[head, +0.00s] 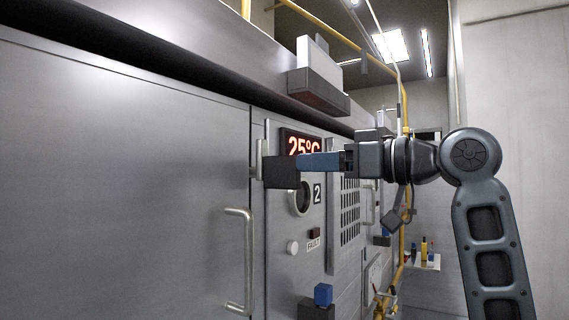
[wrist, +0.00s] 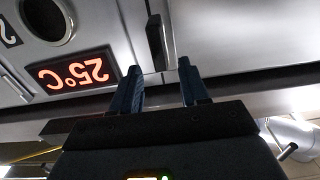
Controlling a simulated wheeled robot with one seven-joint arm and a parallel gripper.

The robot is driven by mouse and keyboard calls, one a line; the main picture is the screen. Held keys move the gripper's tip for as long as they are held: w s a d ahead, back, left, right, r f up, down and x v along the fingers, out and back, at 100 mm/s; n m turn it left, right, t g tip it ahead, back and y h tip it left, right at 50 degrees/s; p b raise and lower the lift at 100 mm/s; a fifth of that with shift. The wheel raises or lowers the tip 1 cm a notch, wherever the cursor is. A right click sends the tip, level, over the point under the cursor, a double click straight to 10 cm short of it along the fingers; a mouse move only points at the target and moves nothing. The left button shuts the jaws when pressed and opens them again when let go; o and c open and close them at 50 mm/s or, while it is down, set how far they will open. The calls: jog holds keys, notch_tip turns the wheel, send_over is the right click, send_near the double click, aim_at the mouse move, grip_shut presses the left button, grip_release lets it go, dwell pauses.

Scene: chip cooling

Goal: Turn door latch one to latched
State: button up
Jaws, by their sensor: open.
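The door latch (head: 281,172) is a dark block on a pale plate at the right edge of the large grey door (head: 130,180) in the head view. In the wrist view the latch (wrist: 155,38) shows as a narrow dark bar at the door seam. My gripper (head: 303,162), with blue fingers, reaches in from the right, its tips beside the latch in the head view. In the wrist view my gripper (wrist: 159,66) is open, and the latch lines up with the gap between the fingertips. I cannot tell whether they touch.
A red 25°C display (head: 303,144) is on the panel behind my fingers, above a round port (head: 299,199). A vertical door handle (head: 240,262) sticks out lower left. A blue-topped dark block (head: 323,294) is below. A box (head: 318,75) juts out above.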

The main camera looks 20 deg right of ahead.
aim_at(284, 164)
jog(key=p+x, duration=0.1)
jog(key=x, duration=0.6)
grip_shut()
dwell(0.4)
